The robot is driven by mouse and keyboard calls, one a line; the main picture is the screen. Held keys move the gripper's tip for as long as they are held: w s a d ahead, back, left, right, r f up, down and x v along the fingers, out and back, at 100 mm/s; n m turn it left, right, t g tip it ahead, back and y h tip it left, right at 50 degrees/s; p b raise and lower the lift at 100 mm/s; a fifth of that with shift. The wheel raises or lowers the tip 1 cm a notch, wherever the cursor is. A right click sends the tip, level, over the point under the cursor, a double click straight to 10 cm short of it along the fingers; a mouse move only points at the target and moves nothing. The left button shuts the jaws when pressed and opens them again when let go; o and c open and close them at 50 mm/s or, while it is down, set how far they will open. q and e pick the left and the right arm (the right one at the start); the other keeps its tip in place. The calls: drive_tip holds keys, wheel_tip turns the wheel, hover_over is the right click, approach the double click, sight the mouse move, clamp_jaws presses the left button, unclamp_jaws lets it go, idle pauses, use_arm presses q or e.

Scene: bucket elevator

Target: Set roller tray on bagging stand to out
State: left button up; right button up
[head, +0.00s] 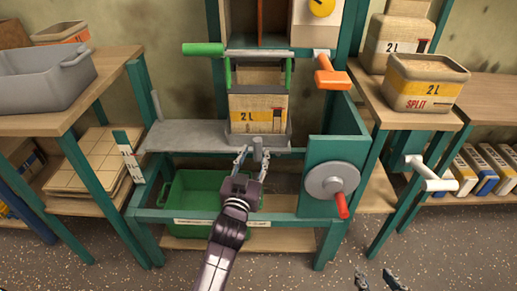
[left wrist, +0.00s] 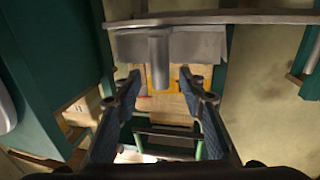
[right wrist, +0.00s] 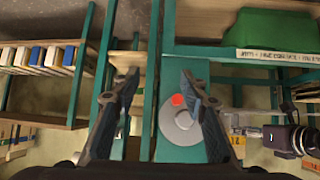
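The roller tray (head: 276,141) is a grey tray in the middle of the teal bagging stand (head: 334,147). A paper sack marked 2 L (head: 250,112) stands on it. A grey cylindrical handle (head: 257,147) sticks out at its front; the handle (left wrist: 159,62) also shows in the left wrist view. My left gripper (head: 252,158) is at the handle, with its fingers spread on either side and visible gaps. My right gripper (head: 376,277) is low at the front right, open and empty, as the right wrist view (right wrist: 160,75) also shows.
A green bin (head: 190,192) sits below the tray. A grey disc crank with a red grip (head: 332,182) is right of it, and an orange handle (head: 331,76) is above. A grey tub (head: 45,80) stands on the left table. A white crank (head: 432,175) juts out at right.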

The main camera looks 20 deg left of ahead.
sight(257, 149)
use_arm(q)
drive_tip(key=w, duration=0.2)
drive_tip(key=w+b, duration=0.1)
drive_tip(key=w, duration=0.1)
drive_tip(key=shift+w+a+f, duration=0.1)
drive_tip(key=shift+w+a, duration=0.1)
drive_tip(key=shift+w, duration=0.1)
use_arm(e)
drive_tip(key=w+a+r+t+y, duration=0.1)
drive_tip(key=w+r+t, duration=0.2)
drive_tip(key=r, duration=0.1)
drive_tip(key=shift+w+a+r, duration=0.35)
drive_tip(key=shift+r, duration=0.05)
use_arm(q)
clamp_jaws()
